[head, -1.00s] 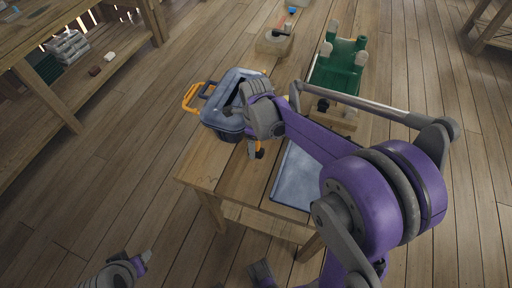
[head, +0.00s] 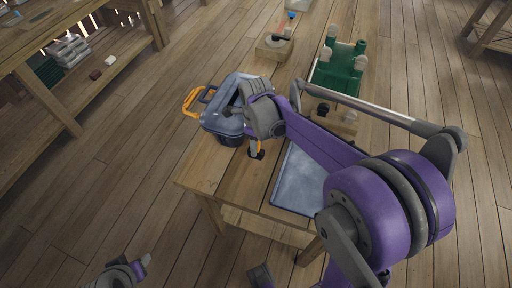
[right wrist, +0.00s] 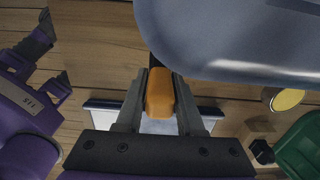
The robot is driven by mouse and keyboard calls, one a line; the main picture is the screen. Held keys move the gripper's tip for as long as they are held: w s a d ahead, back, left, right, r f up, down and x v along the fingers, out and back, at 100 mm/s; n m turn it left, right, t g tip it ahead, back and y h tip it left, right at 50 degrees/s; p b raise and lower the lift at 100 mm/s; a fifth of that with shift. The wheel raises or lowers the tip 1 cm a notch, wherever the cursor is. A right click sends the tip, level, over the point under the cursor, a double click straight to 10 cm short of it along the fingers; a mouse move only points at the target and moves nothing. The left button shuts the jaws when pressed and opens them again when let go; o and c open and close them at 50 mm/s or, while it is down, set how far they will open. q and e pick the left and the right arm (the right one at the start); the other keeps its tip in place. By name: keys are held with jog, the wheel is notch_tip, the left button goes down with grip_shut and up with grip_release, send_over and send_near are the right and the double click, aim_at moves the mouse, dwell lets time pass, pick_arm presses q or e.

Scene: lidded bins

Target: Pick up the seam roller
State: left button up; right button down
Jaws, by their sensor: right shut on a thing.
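The seam roller shows an orange handle and a dark end (head: 257,151) in the head view, at the front of the wooden table beside the blue-grey bin. My right gripper (head: 255,140) comes down over it, and its wrist partly hides the bin. In the right wrist view the gripper (right wrist: 159,100) is shut on the orange handle (right wrist: 159,92), one finger on each side. The roller's far end is hidden there. I cannot tell whether it is clear of the tabletop. My left gripper (head: 138,267) is at the bottom left, its jaws unclear.
A green object (head: 340,67) and wooden block (head: 273,47) stand farther back. A shelf (head: 75,85) is at left.

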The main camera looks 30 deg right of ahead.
notch_tip(320, 180, up, 16)
jog(key=p, duration=0.1)
jog(key=shift+r, duration=0.2)
jog(key=shift+f, duration=0.1)
dwell(0.5)
